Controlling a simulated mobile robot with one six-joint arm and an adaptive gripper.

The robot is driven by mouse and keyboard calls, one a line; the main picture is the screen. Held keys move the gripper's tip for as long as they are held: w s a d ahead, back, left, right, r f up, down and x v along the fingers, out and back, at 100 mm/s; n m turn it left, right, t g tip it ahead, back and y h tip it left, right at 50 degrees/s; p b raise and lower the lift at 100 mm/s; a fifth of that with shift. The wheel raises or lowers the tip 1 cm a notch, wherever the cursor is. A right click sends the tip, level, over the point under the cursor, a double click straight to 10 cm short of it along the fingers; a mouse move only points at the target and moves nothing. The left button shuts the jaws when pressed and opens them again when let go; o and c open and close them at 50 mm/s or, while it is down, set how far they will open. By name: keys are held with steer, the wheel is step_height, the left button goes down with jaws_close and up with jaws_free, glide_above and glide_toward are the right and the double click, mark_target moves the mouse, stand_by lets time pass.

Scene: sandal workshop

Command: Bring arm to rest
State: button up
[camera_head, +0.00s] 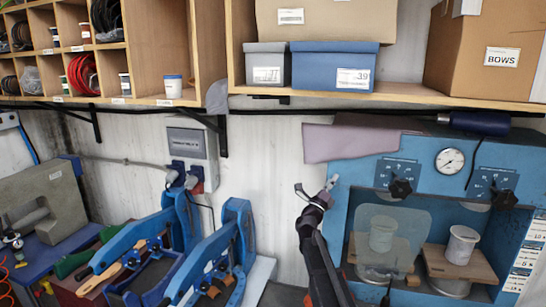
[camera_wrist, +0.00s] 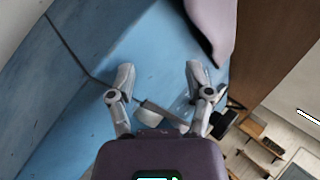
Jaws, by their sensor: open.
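My gripper (camera_head: 316,190) is raised in front of the pale wall, just left of the blue machine (camera_head: 336,222) in the head view. In the wrist view my gripper (camera_wrist: 160,80) has its two fingers spread apart with nothing between the tips. The blue surface of the machine (camera_wrist: 140,45) lies beyond the fingers. My dark arm rises from the bottom edge of the head view to the gripper.
A mauve sheet (camera_head: 355,142) hangs over the machine's top left. White cups (camera_head: 461,245) on wooden boards stand in its opening. Blue clamp-like presses (camera_head: 215,255) stand left of my arm. Above, a shelf (camera_head: 400,92) holds boxes. Bare wall separates presses and machine.

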steer(key=s+a+f+n+g+y+b, duration=0.2)
steer(key=s+a+f+n+y, duration=0.1)
steer(key=f+n+y, duration=0.4)
steer(key=s+a+f+n+g+y+b, duration=0.1)
steer(key=s+a+f+n+g+y, duration=0.15)
steer(key=f+n+y, duration=0.45)
steer(key=s+a+f+n+g+y+b, duration=0.15)
steer(key=a+f+n+y, duration=0.25)
steer(key=f+n, duration=0.5)
steer(key=s+d+f+n+g+b, duration=0.1)
steer(key=s+d+f+n+g, duration=0.1)
steer(key=s, duration=0.7)
steer(key=s+d+f+n+g+h+b, duration=0.1)
steer(key=s+d+f+n+g+b, duration=0.1)
steer(key=s+f+n+g, duration=0.2)
steer(key=s+d+f+n+g+h+b, duration=0.1)
steer(key=s+f+n+g, duration=0.3)
steer(key=s, duration=1.2)
step_height(320, 180, down, 6)
steer(key=d+g, duration=0.1)
steer(key=g, duration=0.2)
steer(key=shift+s+d+b, duration=0.2)
steer(key=shift+d+b, duration=0.05)
steer(key=shift+b, duration=0.15)
steer(key=shift+r, duration=0.1)
